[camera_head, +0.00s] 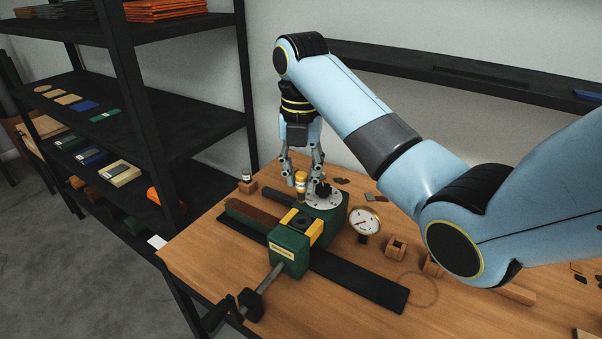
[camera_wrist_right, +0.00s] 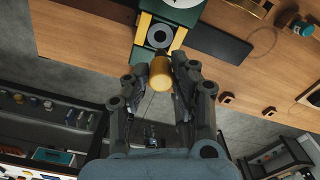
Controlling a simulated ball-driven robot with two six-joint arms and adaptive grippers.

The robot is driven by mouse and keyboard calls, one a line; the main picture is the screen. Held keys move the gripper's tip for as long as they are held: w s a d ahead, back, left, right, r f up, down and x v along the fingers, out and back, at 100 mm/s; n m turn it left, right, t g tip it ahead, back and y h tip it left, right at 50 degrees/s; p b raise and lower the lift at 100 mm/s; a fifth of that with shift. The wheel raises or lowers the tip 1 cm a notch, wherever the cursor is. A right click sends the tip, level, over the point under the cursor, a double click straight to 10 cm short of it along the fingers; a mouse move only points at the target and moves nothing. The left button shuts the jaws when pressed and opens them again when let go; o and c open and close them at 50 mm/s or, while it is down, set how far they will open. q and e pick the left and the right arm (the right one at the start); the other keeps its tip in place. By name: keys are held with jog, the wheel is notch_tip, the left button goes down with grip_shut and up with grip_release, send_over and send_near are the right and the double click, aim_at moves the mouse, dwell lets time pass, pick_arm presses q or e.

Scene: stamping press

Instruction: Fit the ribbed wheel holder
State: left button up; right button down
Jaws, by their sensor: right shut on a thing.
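My right gripper (camera_head: 303,183) points down above the back of the green press (camera_head: 287,251). It is shut on a yellow, brass-like cylindrical part (camera_head: 300,180), which also shows between the fingers in the wrist view (camera_wrist_right: 161,73). I cannot make out ribs on it. Close by the fingers, the press carries a round grey plate (camera_head: 333,202) with a black knob (camera_head: 323,189). Nearer the front, a dark block (camera_head: 300,222) sits between yellow pieces; in the wrist view a grey ring (camera_wrist_right: 160,36) shows there. The left gripper is not in view.
A dial gauge (camera_head: 365,221) stands right of the press, with small wooden blocks (camera_head: 396,247) beyond it. A long black strip (camera_head: 370,281) lies under the press. A small wooden stand (camera_head: 247,186) is at the back left. A dark shelf rack (camera_head: 150,130) stands left of the table.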

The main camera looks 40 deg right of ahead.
aim_at(301, 193)
jog(key=shift+w+d+f, duration=0.1)
jog(key=shift+w+f, duration=0.05)
jog(key=shift+f, duration=0.3)
jog(key=shift+f+b, duration=0.3)
jog(key=shift+f, duration=0.3)
jog(key=shift+f+b, duration=0.35)
jog(key=shift+f, duration=1)
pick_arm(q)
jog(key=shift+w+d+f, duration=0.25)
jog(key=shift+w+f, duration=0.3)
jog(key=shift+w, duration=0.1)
pick_arm(e)
jog(key=shift+r, duration=0.1)
pick_arm(q)
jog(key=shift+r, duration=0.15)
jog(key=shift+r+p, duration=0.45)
jog(key=shift+p, duration=0.2)
